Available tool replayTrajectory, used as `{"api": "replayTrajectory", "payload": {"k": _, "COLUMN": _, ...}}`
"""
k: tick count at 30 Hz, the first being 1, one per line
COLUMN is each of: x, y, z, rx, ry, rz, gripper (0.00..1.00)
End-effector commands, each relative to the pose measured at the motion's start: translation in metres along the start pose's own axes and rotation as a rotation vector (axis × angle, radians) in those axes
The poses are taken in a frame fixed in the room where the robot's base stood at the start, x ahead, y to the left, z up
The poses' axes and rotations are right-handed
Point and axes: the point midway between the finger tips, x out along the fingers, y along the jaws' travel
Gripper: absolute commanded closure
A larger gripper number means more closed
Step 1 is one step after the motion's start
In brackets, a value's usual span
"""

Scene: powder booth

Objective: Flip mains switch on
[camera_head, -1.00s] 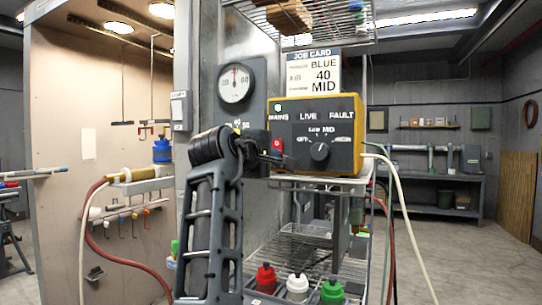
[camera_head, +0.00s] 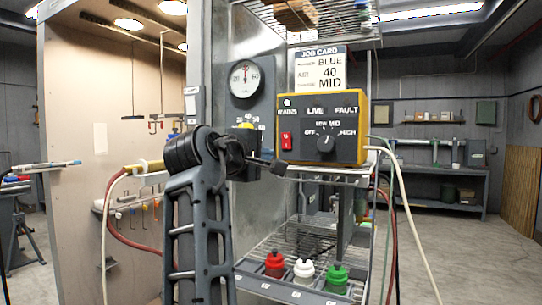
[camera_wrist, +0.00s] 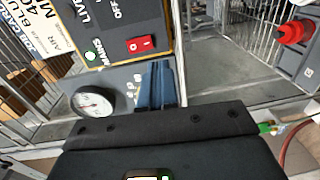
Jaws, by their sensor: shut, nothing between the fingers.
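The mains switch (camera_head: 286,141) is a red rocker at the left of the yellow-edged control box's (camera_head: 345,116) dark front, under the word MAINS. In the wrist view the switch (camera_wrist: 141,44) shows white marks; which side is pressed in is unclear. A pale, bright lamp (camera_head: 287,102) sits above MAINS and looks greenish-white in the wrist view (camera_wrist: 90,56). My gripper (camera_head: 278,167) is shut and empty, just below and left of the switch in the head view, apart from it. In the wrist view my dark gripper (camera_wrist: 160,122) fills the bottom.
A round dial gauge (camera_head: 245,79) hangs left of the box. The box's selector knob (camera_head: 326,144) is right of the switch. A wire shelf below holds red (camera_head: 275,265), white (camera_head: 303,268) and green-capped (camera_head: 337,279) bottles. Cables (camera_head: 402,205) hang at right.

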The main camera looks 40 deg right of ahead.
Motion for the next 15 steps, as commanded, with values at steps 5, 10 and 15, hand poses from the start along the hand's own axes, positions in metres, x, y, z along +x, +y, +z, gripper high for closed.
{"api": "replayTrajectory", "payload": {"k": 5, "x": -0.029, "y": -0.007, "z": -0.001, "rx": 0.000, "ry": 0.003, "rz": 0.001, "gripper": 1.00}}
{"api": "replayTrajectory", "payload": {"k": 10, "x": -0.042, "y": -0.009, "z": 0.000, "rx": 0.000, "ry": 0.000, "rz": 0.000, "gripper": 1.00}}
{"api": "replayTrajectory", "payload": {"k": 15, "x": -0.045, "y": -0.009, "z": 0.000, "rx": 0.000, "ry": 0.000, "rz": 0.000, "gripper": 1.00}}
